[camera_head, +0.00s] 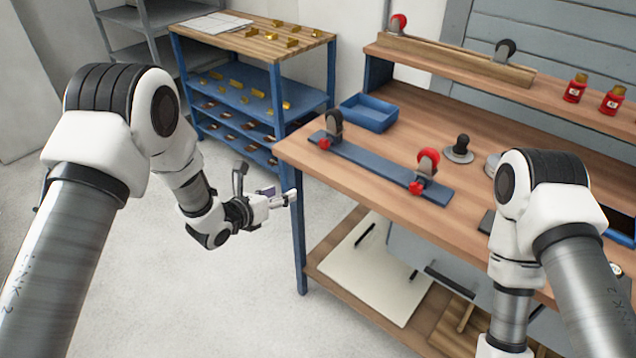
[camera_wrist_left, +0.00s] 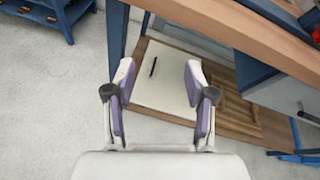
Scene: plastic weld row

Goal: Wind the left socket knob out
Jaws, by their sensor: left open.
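A dark blue-grey bar (camera_head: 375,170) lies on the wooden bench and carries two sockets. The left socket (camera_head: 334,123) holds a dark, upright rounded piece, with a small red knob (camera_head: 325,144) low on its front. The right socket holds a red-and-grey piece (camera_head: 428,161), with its own red knob (camera_head: 416,188). My left gripper (camera_head: 264,192) is open and empty, in the air off the bench's left end, lower than and apart from the left knob. In the left wrist view its spread fingers (camera_wrist_left: 160,82) have nothing between them. My right gripper is out of view.
The bench's left edge and leg (camera_head: 298,240) stand close beside my left gripper. A blue tray (camera_head: 369,112) sits behind the bar. A dark knob on a round base (camera_head: 459,150) stands to its right. A blue shelf rack (camera_head: 250,90) stands behind; open floor lies left.

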